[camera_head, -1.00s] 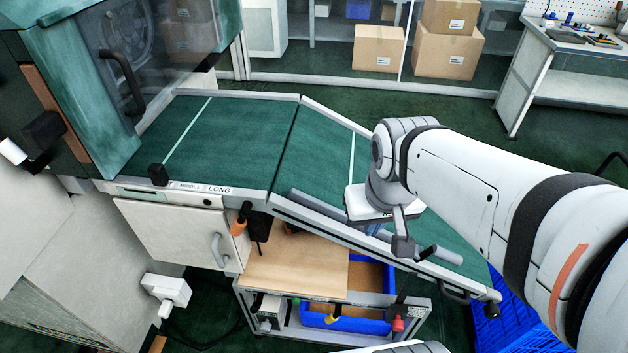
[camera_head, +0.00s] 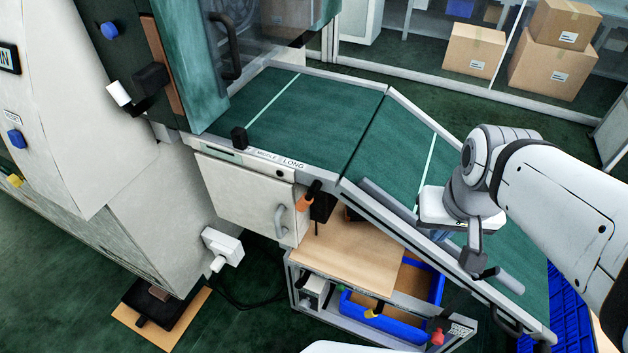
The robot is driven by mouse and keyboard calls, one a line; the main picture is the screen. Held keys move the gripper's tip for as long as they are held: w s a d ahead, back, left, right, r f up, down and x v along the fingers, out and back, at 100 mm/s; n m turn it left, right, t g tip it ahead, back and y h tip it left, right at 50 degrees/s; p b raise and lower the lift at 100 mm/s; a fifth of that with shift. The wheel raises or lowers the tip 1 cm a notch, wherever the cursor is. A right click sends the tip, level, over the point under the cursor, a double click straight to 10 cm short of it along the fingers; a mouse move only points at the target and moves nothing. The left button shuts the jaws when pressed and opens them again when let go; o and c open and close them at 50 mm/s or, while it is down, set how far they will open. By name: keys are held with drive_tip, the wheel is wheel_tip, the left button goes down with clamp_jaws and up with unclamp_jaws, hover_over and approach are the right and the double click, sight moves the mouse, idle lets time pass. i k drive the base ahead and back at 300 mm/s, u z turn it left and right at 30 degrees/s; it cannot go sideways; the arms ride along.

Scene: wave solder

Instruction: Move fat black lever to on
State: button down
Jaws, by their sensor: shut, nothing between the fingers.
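A thick black block-shaped lever (camera_head: 150,79) with a white-tipped arm sticks out from the side of the machine at the upper left. A small black knob (camera_head: 239,138) stands on the conveyor edge beside the labels MIDDLE and LONG. I cannot tell for sure which of these is the fat black lever, and I see no readable "on" mark at either. My gripper (camera_head: 472,260) is at the right, over the lower sloped conveyor, far from both. It is shut and empty, pointing down; its tips are partly hard to make out.
The green conveyor (camera_head: 310,112) slopes down to the right, with a metal rail along its front. Below it stand a cabinet door (camera_head: 240,197) and a cart with a wooden top (camera_head: 345,262) and a blue bin. Cardboard boxes (camera_head: 475,50) stand behind. Green floor is open at lower left.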

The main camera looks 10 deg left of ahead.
sight(300, 284)
drive_tip(key=u, duration=0.55)
drive_tip(key=k, duration=0.5)
drive_tip(key=u, duration=0.4)
drive_tip(key=i, duration=0.5)
drive_tip(key=u, duration=0.4)
drive_tip(key=k, duration=1)
drive_tip(key=z, duration=0.15)
drive_tip(key=i, duration=1)
drive_tip(key=z, duration=0.1)
